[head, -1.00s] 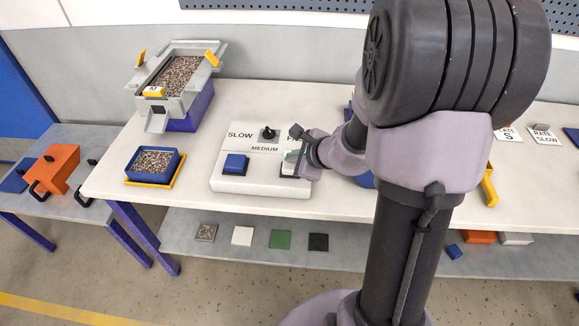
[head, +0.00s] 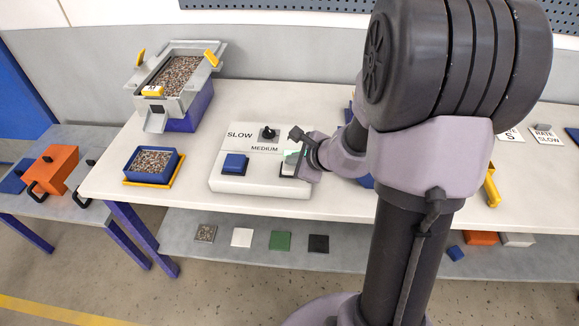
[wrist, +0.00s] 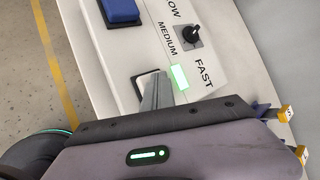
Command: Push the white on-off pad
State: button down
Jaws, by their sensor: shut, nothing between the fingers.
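The white on-off pad (wrist: 146,84) sits in a dark frame on the control box. In the wrist view its left part shows and my fingers cover the rest. My gripper (wrist: 157,82) is shut and empty, with its fingertips over the pad; I cannot tell whether they touch it. A lit green lamp (wrist: 180,77) is beside the pad. In the head view my gripper (head: 304,165) is at the right end of the white control box (head: 258,186) and mostly hides the pad.
A blue pad (head: 235,163) is on the box's left side. A black selector knob (head: 268,133) stands behind, among SLOW, MEDIUM and FAST labels. A blue tray of gravel (head: 153,163) and a grey hopper (head: 172,80) stand to the left. Clear tabletop lies between tray and box.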

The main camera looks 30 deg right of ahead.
aim_at(293, 168)
jog(key=shift+r+p, duration=0.9)
jog(key=shift+r, duration=0.2)
notch_tip(293, 168, up, 6)
jog(key=p, duration=0.4)
